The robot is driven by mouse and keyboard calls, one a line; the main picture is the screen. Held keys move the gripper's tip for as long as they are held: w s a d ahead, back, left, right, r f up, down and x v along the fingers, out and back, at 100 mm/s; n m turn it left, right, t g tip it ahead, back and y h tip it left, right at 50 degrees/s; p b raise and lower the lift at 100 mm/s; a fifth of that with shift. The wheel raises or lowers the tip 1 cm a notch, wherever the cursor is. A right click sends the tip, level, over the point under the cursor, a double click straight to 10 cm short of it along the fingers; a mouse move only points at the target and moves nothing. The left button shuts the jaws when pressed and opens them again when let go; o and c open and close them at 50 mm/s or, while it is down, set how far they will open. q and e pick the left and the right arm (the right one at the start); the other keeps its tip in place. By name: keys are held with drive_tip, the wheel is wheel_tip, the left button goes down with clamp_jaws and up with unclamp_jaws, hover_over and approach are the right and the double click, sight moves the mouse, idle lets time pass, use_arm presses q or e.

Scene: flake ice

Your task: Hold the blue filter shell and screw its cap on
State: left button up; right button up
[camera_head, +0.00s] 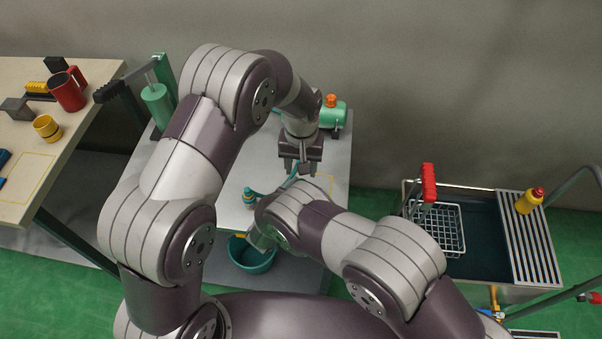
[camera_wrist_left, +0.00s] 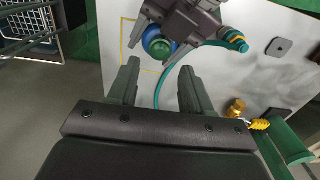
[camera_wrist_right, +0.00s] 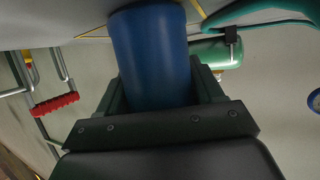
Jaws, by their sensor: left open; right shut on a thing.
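My right gripper (camera_wrist_right: 155,90) is shut on the blue filter shell (camera_wrist_right: 150,50), a plain blue cylinder between its jaws in the right wrist view. In the left wrist view the right gripper (camera_wrist_left: 185,20) reaches in from the top, beside the shell's blue rim (camera_wrist_left: 146,34). A round green piece (camera_wrist_left: 160,49), probably the cap, shows within that rim; I cannot tell how it is seated. My left gripper (camera_wrist_left: 160,72) is open, its fingertips to either side of the green piece and not visibly touching it. In the head view the left gripper (camera_head: 298,168) points down; my right arm hides the shell.
A teal hose ends at a fitting (camera_wrist_left: 236,42) close by. A sink cart with a wire basket (camera_head: 440,232) stands right; a bench with a red mug (camera_head: 67,92) stands left.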

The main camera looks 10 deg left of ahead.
use_arm(q)
drive_tip(key=shift+r, duration=0.35)
drive_tip(key=o, duration=0.6)
drive_tip(key=shift+c, duration=0.2)
wheel_tip(320, 180, up, 12)
drive_tip(key=shift+c, duration=0.3)
